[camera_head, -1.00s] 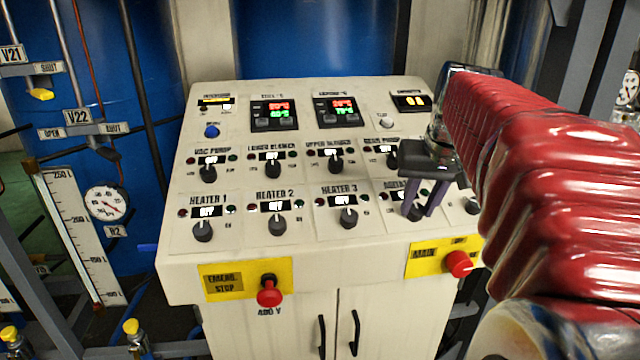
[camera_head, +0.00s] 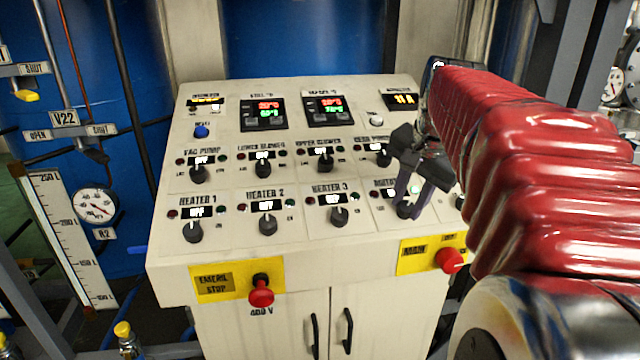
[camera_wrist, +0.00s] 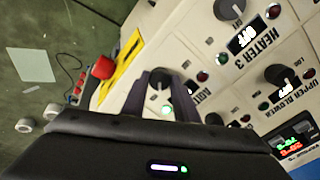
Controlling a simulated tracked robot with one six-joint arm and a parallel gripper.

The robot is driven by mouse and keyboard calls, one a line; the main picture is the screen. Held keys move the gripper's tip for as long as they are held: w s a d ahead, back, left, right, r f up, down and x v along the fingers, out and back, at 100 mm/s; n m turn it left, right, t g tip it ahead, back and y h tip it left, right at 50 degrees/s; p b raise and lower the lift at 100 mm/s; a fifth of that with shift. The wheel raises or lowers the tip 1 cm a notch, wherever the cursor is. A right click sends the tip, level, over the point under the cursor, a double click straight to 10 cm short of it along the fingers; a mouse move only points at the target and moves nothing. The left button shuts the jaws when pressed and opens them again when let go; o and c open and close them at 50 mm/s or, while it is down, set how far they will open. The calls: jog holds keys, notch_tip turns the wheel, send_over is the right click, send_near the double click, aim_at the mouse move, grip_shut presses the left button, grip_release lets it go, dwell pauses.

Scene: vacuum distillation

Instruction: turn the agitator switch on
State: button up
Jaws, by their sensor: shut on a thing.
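The agitator switch is a dark round knob (camera_head: 404,209) in the lower row of the cream control panel, right of the HEATER 3 knob. Its label and small display are partly hidden behind my fingers. My gripper (camera_head: 407,203) comes down from the right, its body twisted, with its two purple-grey fingers at the knob. In the wrist view the knob (camera_wrist: 160,92) sits between the fingertips of my gripper (camera_wrist: 162,88), which is shut on it. A bright green lamp (camera_wrist: 167,109) glows beside the knob there.
The HEATER 3 knob (camera_head: 339,216) is close on the left and reads OFF. A red main button (camera_head: 449,260) and a red emergency stop button (camera_head: 261,292) stick out below. The amber display (camera_head: 399,100) at top right seems to read 11 A.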

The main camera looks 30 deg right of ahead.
jog(key=shift+m, duration=1.2)
jog(key=o, duration=1.1)
jog(key=shift+c, duration=0.2)
jog(key=shift+r, duration=0.1)
jog(key=v, duration=1.3)
jog(key=shift+r, duration=0.25)
